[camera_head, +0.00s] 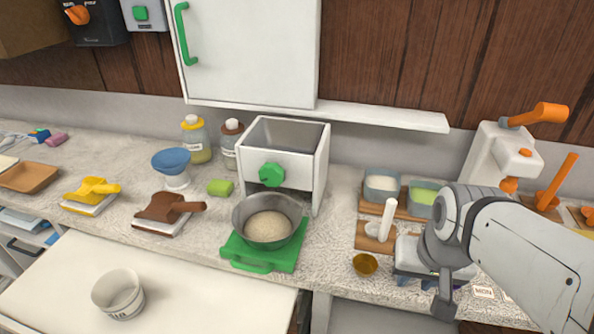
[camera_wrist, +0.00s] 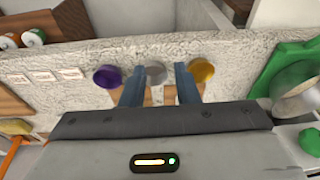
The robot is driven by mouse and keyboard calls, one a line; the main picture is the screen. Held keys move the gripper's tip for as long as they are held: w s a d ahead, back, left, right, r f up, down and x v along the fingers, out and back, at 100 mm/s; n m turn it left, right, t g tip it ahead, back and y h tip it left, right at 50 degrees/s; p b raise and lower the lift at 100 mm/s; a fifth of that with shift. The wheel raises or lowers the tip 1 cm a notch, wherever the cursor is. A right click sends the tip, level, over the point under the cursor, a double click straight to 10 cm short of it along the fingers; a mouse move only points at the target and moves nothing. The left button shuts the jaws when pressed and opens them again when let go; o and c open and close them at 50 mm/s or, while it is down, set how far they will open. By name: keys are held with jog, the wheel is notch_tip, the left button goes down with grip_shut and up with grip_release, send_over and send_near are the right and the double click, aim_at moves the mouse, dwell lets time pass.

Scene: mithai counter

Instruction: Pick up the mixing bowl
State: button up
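A grey metal bowl (camera_head: 244,214) holding a pale powdery or doughy mass stands on a green tray (camera_head: 247,255) in front of a white box-shaped machine; I take it as the mixing bowl. It shows partly at the right edge of the wrist view (camera_wrist: 301,104), on the green tray (camera_wrist: 284,68). A white bowl with dark lettering (camera_head: 118,292) stands alone at the lower left. My gripper (camera_wrist: 160,76) is open, with nothing held between its fingers. It is over the counter to the right of the metal bowl; my arm hides much of it in the head view.
A gold cup (camera_head: 365,265) lies between the metal bowl and my arm. A brown-handled tool (camera_head: 165,208) is left of the green tray. The white lower surface (camera_head: 190,300) is mostly clear.

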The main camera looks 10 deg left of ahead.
jog(key=w+a+r+m+y+p, duration=0.1)
jog(key=w+a+r+m+p, duration=0.2)
jog(key=a, duration=0.4)
jog(key=m+y+p, duration=0.2)
jog(key=m+p, duration=0.2)
jog(key=p, duration=0.2)
send_near(286, 236)
notch_tip(286, 236, down, 3)
jog(key=shift+m, duration=0.5)
jog(key=x, duration=0.5)
jog(key=a+x, duration=0.1)
jog(key=x, duration=0.2)
jog(key=shift+w+d+r+b, duration=0.1)
jog(key=shift+w+r+b, duration=0.1)
jog(key=shift+w+b, duration=0.15)
jog(key=shift+c, duration=0.3)
grip_shut()
